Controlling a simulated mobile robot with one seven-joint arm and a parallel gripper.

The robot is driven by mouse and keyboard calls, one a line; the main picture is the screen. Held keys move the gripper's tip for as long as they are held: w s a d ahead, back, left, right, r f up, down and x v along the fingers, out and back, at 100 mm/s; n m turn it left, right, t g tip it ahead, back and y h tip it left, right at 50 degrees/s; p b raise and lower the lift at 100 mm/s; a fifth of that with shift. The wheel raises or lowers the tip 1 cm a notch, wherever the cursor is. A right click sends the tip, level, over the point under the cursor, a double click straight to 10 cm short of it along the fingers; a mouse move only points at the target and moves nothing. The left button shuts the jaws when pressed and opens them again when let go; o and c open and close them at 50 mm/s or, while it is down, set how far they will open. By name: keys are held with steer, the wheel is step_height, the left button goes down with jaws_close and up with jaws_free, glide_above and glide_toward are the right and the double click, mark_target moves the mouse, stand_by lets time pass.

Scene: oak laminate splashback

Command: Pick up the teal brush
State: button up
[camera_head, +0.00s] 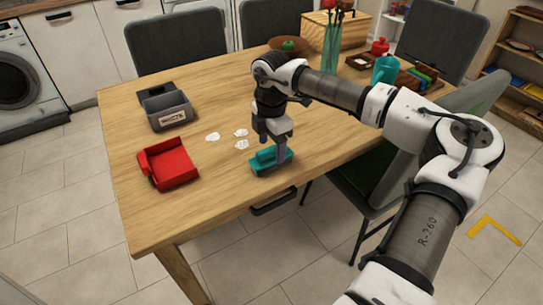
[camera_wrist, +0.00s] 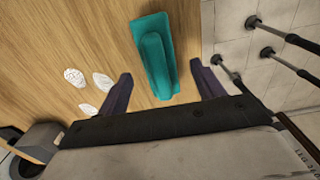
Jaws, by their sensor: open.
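The teal brush (camera_head: 269,160) lies on the wooden table near its front edge. In the wrist view the teal brush (camera_wrist: 156,50) lies lengthwise ahead of my gripper, its near end reaching between the two fingers. My gripper (camera_head: 271,152) is right over the brush in the head view, pointing down, and partly hides it. In the wrist view my gripper (camera_wrist: 163,88) is open, with one dark finger on each side of the brush and a gap on both sides. I cannot tell the exact height of the fingertips above the table.
Several white flat pieces (camera_head: 241,133) lie left of the brush. A red tray (camera_head: 167,164) and a grey labelled bin (camera_head: 166,109) stand further left. A glass vase (camera_head: 331,50), a teal cup (camera_head: 385,69) and a wooden box (camera_head: 333,30) stand at the back.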

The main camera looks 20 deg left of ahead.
mark_target(271, 148)
steer(key=shift+f, duration=1.6)
steer(key=shift+c, duration=0.2)
steer(key=c, duration=1.1)
steer(key=shift+r, duration=0.15)
step_height(271, 148, up, 20)
steer(key=shift+f+b, duration=0.1)
steer(key=shift+b, duration=0.65)
